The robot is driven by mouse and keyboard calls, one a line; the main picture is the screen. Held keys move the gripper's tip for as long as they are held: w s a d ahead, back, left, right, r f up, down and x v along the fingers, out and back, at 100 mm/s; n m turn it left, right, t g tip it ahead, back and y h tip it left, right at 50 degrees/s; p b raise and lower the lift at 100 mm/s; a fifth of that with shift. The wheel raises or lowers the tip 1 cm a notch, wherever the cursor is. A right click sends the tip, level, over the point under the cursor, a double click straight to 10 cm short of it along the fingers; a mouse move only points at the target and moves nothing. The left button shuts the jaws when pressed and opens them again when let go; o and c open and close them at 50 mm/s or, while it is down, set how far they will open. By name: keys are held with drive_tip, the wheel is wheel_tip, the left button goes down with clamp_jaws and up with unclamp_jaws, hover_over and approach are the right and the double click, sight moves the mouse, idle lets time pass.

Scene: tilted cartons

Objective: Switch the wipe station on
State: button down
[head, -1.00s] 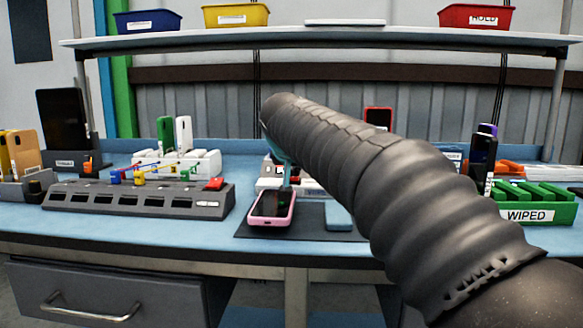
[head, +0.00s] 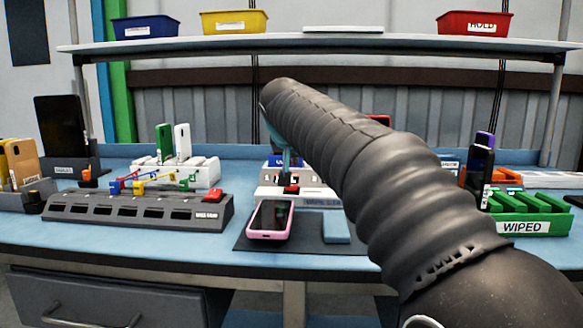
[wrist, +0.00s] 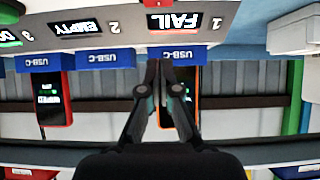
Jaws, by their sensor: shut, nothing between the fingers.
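A white unit (head: 268,198) with a red switch or button (head: 291,189) and a dark label strip stands behind the mat in the head view. My arm hides its right part. My gripper (head: 287,168) points down just above the red part; contact cannot be told. In the wrist view, upside down, my gripper (wrist: 166,66) is shut and empty.
A pink phone (head: 270,219) and a blue pad (head: 336,229) lie on a dark mat (head: 292,243) in front. A grey slotted rack (head: 130,214) stands left, a green WIPED rack (head: 526,226) right. A shelf (head: 330,40) with bins spans above.

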drive_tip(key=s+r, duration=0.5)
drive_tip(key=r, duration=0.2)
drive_tip(key=shift+s+r, duration=0.35)
drive_tip(key=shift+r, duration=0.05)
drive_tip(key=shift+a, duration=0.1)
